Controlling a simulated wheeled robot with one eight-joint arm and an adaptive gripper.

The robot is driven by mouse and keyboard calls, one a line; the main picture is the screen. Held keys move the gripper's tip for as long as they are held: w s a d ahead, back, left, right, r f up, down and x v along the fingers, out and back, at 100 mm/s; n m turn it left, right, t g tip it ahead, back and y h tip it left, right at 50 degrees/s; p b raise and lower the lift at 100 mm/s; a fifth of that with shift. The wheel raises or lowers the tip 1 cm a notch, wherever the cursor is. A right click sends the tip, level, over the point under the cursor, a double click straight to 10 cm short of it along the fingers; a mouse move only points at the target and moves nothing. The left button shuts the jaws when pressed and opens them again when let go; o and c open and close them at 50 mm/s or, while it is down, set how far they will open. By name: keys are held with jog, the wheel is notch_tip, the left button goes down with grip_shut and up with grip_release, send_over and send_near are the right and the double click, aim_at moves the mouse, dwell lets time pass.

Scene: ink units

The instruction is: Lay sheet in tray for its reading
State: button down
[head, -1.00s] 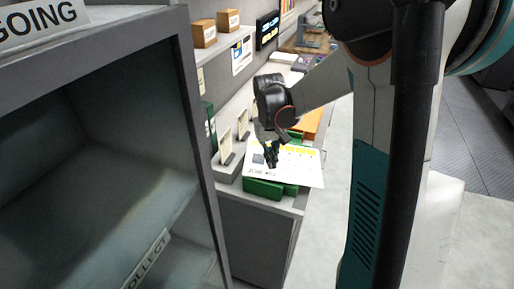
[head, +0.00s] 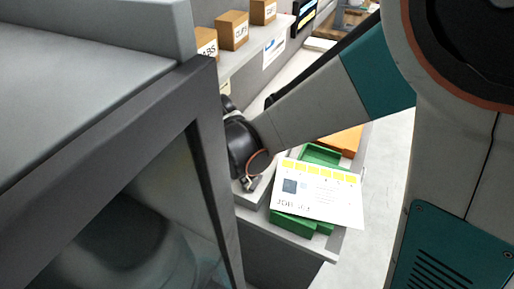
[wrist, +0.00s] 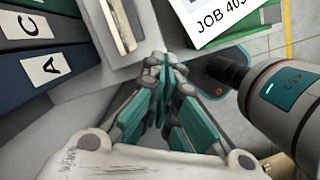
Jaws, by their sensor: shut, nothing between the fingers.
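The white sheet (head: 318,194), with a yellow-marked band and a JOB heading, lies across the green tray (head: 292,223) on the counter. It covers much of the tray and overhangs its right edge; it looks slightly skewed. In the wrist view a corner of the sheet (wrist: 212,18) reading JOB shows at the top, with a strip of green tray (wrist: 272,14) beside it. My gripper (head: 250,184) is left of the sheet, apart from it. In the wrist view my gripper (wrist: 166,66) has its fingers together and empty.
A grey cabinet (head: 212,140) stands close on the left. Small boxes (head: 233,30) sit on a wall shelf. An orange tray (head: 344,141) lies behind the green one. Floor is clear at right.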

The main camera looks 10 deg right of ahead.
jog(key=b+x, duration=0.5)
jog(key=x, duration=0.4)
jog(key=shift+f+b, duration=0.1)
jog(key=shift+b, duration=0.25)
jog(key=shift+w+d+p, duration=0.1)
jog(key=shift+w+d, duration=0.2)
jog(key=shift+d, duration=0.3)
jog(key=shift+w+d+p, duration=0.1)
jog(key=shift+w+d, duration=0.15)
jog(key=shift+d, duration=0.4)
jog(key=shift+w+d+p, duration=0.1)
jog(key=shift+w+d, duration=0.2)
jog(key=shift+d, duration=0.3)
jog(key=shift+w+d, duration=0.3)
jog(key=shift+d, duration=0.3)
jog(key=shift+w+d, duration=0.3)
jog(key=shift+d, duration=0.35)
